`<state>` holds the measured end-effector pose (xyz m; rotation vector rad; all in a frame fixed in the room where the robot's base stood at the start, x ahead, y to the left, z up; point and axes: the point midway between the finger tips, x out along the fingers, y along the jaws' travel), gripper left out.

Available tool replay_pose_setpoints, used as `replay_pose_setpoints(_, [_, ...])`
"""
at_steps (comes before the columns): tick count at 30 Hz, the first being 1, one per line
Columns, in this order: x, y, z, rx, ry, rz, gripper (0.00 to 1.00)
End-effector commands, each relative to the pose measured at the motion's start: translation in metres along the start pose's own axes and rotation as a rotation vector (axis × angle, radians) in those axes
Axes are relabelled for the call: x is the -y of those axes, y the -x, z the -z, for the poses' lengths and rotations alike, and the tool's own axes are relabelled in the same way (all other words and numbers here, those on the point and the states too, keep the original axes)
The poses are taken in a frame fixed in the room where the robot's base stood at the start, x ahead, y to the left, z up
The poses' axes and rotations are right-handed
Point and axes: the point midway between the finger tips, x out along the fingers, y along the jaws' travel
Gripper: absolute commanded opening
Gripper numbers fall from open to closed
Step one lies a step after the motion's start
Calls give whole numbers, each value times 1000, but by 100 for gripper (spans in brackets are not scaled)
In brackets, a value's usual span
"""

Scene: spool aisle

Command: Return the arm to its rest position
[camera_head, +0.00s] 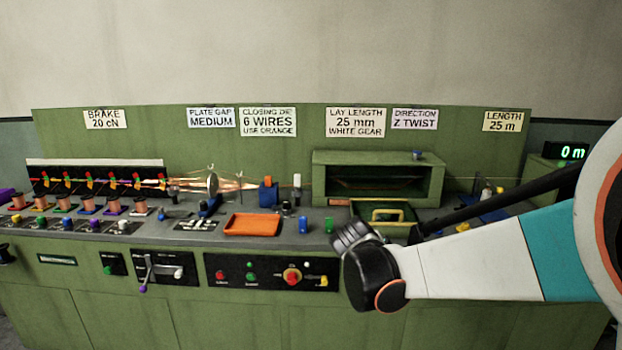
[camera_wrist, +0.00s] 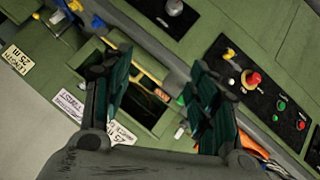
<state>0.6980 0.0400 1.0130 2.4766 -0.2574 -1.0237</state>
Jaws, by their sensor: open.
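My arm reaches in from the right in the camera_head view, with white and teal links (camera_head: 480,262). Its dark wrist end (camera_head: 368,272) is in front of the green bench, just below a green lid with a yellow handle (camera_head: 393,214). The fingers cannot be made out clearly there. In the wrist view my gripper (camera_wrist: 160,66) shows two dark, ribbed fingers spread well apart. Nothing is held between them. The yellow handle and green housing lie beyond the gap.
A control panel (camera_head: 268,273) with buttons and a red knob is left of the wrist. A green open-fronted housing (camera_head: 378,158) is behind. The wall above is clear.

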Motion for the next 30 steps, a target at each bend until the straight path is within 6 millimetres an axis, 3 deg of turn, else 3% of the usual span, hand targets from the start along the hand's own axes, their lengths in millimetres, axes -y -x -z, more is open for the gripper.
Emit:
replay_pose_setpoints(3, [-28,29,-23,33,-22,24,54])
replay_pose_setpoints(12, [-58,101,-83,93,-108,127,54])
replay_pose_setpoints(20, [-64,157,-142,132,-185,219,54])
replay_pose_setpoints(30, [-50,212,-218,160,-282,333,54])
